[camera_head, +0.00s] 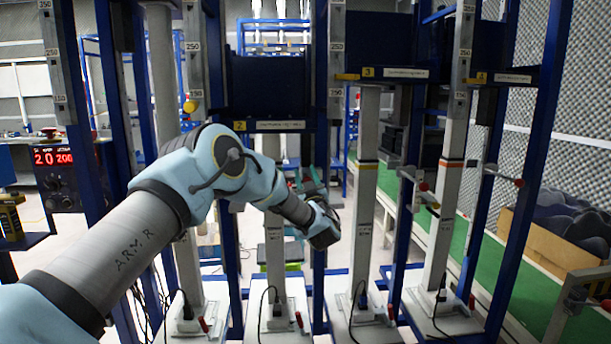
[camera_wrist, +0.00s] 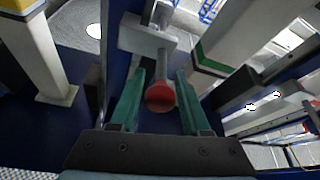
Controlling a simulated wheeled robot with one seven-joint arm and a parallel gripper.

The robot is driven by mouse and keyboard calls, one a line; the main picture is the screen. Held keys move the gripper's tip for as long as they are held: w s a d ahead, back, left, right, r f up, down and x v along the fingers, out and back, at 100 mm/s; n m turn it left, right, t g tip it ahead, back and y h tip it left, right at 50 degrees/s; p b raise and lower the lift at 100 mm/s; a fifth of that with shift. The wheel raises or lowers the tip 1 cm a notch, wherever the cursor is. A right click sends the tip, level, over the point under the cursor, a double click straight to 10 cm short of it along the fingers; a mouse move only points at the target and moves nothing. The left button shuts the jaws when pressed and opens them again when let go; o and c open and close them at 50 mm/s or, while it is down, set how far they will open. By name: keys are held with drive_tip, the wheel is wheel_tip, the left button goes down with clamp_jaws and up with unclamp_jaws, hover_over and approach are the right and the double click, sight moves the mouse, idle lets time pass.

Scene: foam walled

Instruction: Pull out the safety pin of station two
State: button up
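The safety pin (camera_wrist: 160,97) shows in the wrist view as a metal rod with a red ball knob, running through a pale bracket (camera_wrist: 147,38). My gripper (camera_wrist: 160,75) is open, with its two green fingers on either side of the knob. A narrow gap shows beside the knob, so the fingers do not look closed on it. In the head view my gripper (camera_head: 312,182) is beside the column of station two (camera_head: 275,235), under the yellow "2" label (camera_head: 240,127). My arm and gripper hide the pin there.
A column with a green band (camera_wrist: 208,58) stands close right of the fingers in the wrist view. Station three's column (camera_head: 365,210) is right of my gripper in the head view. Other red-knobbed pins (camera_head: 423,186) sit farther right. Blue uprights leave narrow gaps.

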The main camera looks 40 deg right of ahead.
clamp_jaws()
idle(1.1)
